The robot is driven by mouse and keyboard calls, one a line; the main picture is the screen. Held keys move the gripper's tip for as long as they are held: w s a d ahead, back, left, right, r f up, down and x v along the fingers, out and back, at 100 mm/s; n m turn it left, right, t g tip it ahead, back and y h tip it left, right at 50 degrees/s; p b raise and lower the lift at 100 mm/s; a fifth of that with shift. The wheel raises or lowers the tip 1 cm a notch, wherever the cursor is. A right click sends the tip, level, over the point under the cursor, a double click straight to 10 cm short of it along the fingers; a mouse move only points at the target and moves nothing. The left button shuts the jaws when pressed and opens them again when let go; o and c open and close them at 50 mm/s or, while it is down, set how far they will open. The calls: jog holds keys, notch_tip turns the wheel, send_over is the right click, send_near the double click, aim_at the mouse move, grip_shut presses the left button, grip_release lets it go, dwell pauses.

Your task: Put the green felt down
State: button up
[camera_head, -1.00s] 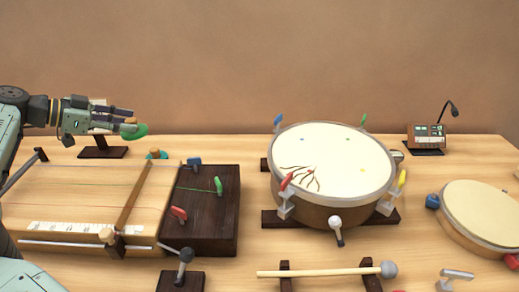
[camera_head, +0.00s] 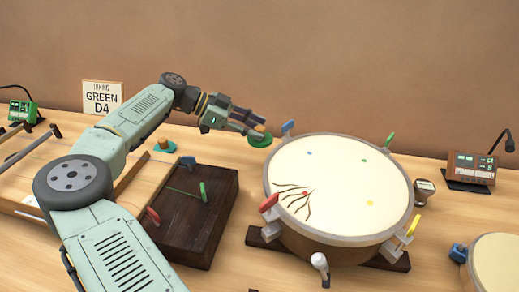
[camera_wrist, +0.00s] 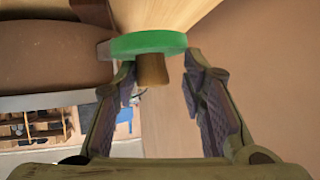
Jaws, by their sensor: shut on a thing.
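The green felt is a thick green disc (camera_head: 261,140) with a wooden knob on top. My gripper (camera_head: 257,125) is shut on it and holds it, disc downward, in the head view near the left rim of the big drum (camera_head: 340,185). In the wrist view the green felt (camera_wrist: 148,44) and its knob (camera_wrist: 152,70) show between the fingers of my gripper (camera_wrist: 160,68), with the knob nearer the left finger. I cannot tell how far the disc is above the table.
A dark wooden box (camera_head: 205,222) with coloured pegs stands left of the drum. A teal felt with an orange knob (camera_head: 164,146) lies behind it. A sign reading "GREEN D4" (camera_head: 102,97) stands at the back left. Bare table (camera_head: 225,160) shows between box and drum.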

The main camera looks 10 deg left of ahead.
aim_at(254, 158)
notch_tip(254, 158, down, 7)
jog(key=shift+p, duration=0.55)
jog(key=o, duration=1.3)
jog(key=b+v, duration=0.2)
jog(key=v, duration=1)
jog(key=shift+w, duration=0.1)
